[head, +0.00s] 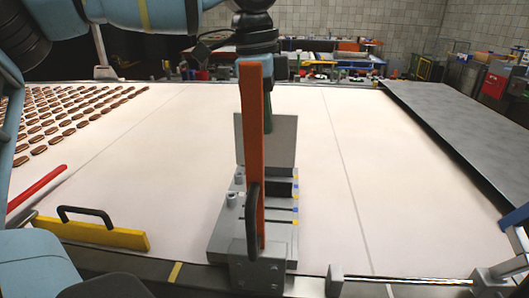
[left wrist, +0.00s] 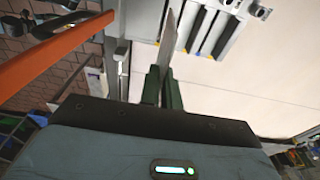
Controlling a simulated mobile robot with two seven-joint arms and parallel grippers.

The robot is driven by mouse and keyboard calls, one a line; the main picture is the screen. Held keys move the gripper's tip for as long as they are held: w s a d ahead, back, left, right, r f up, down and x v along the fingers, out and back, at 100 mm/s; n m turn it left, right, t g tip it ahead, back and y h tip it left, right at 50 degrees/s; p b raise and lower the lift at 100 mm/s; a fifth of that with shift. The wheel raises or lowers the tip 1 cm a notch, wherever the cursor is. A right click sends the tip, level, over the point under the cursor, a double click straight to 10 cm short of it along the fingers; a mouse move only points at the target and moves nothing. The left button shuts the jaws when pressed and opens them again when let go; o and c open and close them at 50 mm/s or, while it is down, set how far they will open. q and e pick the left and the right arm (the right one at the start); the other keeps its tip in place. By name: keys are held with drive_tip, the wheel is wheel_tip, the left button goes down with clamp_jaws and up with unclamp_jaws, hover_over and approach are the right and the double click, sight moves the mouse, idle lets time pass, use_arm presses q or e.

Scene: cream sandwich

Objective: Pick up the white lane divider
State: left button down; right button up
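The white lane divider (head: 281,140) is a pale upright plate at the grey slotted rack (head: 228,222) in the middle of the head view. Its lower edge is partly hidden, so I cannot tell whether it sits in a slot. In the left wrist view the divider (left wrist: 172,28) shows as a thin plate running between my green fingers. My left gripper (left wrist: 161,85) looks shut on its upper part. In the head view my left gripper (head: 268,119) is partly hidden behind an orange divider. My right gripper is not in view.
The orange divider (head: 250,110) with a dark handle stands upright close in front of my left gripper. A yellow divider (head: 90,232) and a red bar (head: 37,187) lie at the left. Rows of brown cookies (head: 62,120) cover the belt's left part. The belt (head: 390,170) is clear right of the rack.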

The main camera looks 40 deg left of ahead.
use_arm(q)
wheel_tip(320, 180, up, 8)
drive_tip(key=shift+f+p, duration=0.1)
drive_tip(key=shift+p, duration=0.2)
